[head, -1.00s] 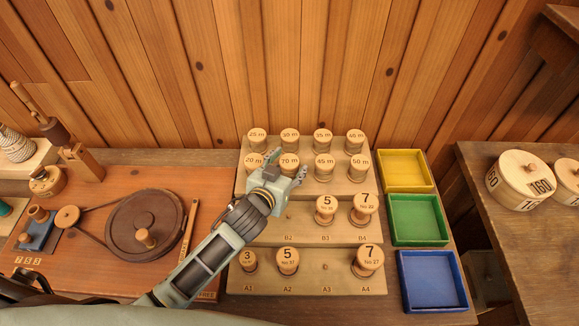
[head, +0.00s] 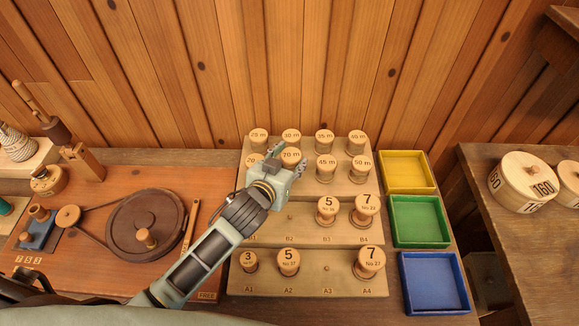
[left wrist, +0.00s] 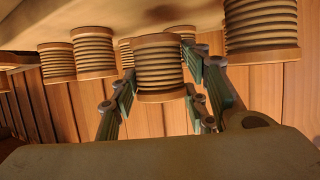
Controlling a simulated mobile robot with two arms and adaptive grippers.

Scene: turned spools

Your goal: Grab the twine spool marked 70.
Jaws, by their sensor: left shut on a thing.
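The twine spool marked 70 m (head: 291,157) is in the second row from the back of the stepped wooden rack (head: 325,272). My left gripper (head: 285,164) reaches in from the left, its fingers around this spool below its marked top. In the left wrist view, which looks upside down, the ribbed spool (left wrist: 158,68) is between the two green finger pads and my left gripper (left wrist: 160,82) is shut on it. Whether the spool still rests on the rack I cannot tell. My right gripper is not in view.
Spools marked 45 m (head: 325,167) and 50 m (head: 360,167) stand to the right, with another row behind. Front steps hold several numbered spools. Yellow (head: 407,172), green (head: 420,221) and blue (head: 433,282) trays at the right are empty. A wooden wall stands behind.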

